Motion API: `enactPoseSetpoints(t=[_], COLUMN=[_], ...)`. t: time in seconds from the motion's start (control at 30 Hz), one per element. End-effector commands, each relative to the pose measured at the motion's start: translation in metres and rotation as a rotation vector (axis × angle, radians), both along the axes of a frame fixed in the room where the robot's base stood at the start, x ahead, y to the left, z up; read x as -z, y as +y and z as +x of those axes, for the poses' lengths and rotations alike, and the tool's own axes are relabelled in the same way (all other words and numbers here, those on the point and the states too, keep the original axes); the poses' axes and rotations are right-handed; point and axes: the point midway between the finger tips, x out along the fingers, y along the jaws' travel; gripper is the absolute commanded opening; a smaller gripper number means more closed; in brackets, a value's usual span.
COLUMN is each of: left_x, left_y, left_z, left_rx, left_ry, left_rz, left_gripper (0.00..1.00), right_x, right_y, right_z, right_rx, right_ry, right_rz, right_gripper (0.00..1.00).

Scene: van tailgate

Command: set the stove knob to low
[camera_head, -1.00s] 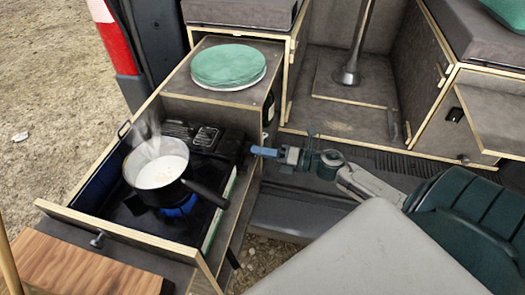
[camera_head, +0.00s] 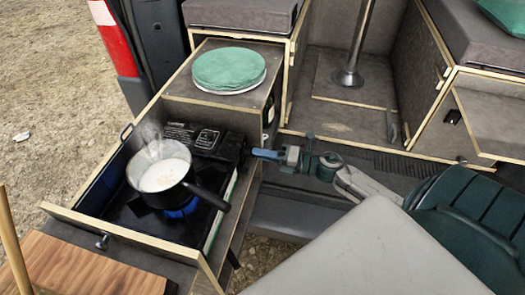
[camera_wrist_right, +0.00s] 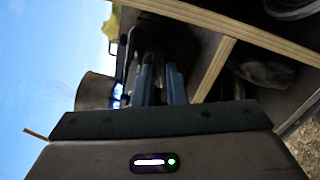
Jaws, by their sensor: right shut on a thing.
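The black camping stove (camera_head: 112,205) sits in a pull-out wooden drawer. A saucepan (camera_head: 160,166) of white, steaming liquid stands on it over a blue flame (camera_head: 180,209). My right gripper (camera_head: 256,153) is at the stove's right side, its blue fingers reaching left to the stove's edge. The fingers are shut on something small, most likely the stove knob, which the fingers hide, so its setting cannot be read. The fingers (camera_wrist_right: 161,75) also show in the right wrist view, pointing at the dark stove side, with the pan (camera_wrist_right: 94,92) to their left. My left gripper is not in view.
A wooden board (camera_head: 85,268) is at the front left. The drawer's wooden rim (camera_head: 135,238) borders the stove.

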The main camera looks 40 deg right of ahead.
Motion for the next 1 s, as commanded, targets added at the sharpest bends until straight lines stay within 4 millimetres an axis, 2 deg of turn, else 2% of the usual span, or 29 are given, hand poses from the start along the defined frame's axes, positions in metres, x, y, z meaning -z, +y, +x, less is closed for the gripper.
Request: enactPoseSetpoints(t=[0.03, 0.37, 0.7, 1.0], left_x=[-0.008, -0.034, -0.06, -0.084], left_y=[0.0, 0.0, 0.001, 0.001], left_z=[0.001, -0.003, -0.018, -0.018], left_rx=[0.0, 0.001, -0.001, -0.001], left_ry=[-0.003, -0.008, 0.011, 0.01], left_rz=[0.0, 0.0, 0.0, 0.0], left_gripper=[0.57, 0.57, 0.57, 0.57], right_x=[-0.003, -0.004, -0.004, -0.004], right_y=[0.0, 0.0, 0.0, 0.0], right_z=[0.0, 0.0, 0.0, 0.0], right_rx=[0.0, 0.001, 0.001, 0.001], right_ry=[0.027, 0.23, 0.441, 0.62], right_rz=[0.031, 0.269, 0.515, 0.725], right_gripper=[0.0, 0.0, 0.0, 0.0])
